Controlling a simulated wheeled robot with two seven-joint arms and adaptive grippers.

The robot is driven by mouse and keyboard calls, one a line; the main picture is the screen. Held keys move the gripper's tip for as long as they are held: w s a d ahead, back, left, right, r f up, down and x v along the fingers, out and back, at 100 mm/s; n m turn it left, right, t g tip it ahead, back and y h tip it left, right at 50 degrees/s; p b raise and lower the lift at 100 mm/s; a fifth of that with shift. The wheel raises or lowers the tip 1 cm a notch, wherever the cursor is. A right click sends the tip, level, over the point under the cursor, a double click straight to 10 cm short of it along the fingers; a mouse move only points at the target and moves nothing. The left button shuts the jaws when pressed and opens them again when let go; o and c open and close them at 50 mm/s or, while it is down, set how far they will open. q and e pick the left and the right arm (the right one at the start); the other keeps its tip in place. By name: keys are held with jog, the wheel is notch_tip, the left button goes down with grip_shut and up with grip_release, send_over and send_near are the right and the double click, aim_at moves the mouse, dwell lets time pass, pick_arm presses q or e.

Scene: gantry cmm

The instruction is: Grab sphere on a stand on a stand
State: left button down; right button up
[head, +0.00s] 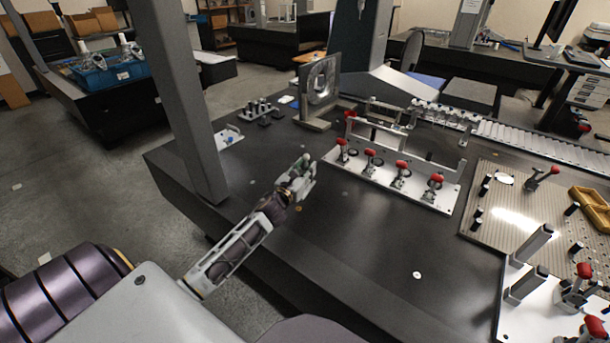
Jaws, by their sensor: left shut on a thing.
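My left gripper (303,181) is over the dark granite table (345,245), left of the middle of the head view. No other sphere on a stand shows clearly. My right gripper is not in view.
A grey column (182,95) rises left of my gripper. Behind stands an upright plate with a round hole (318,88). A white fixture plate with red-handled clamps (385,178) is to the right. The table's front middle is mostly clear.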

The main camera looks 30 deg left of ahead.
pick_arm(q)
jog(key=shift+r, duration=1.1)
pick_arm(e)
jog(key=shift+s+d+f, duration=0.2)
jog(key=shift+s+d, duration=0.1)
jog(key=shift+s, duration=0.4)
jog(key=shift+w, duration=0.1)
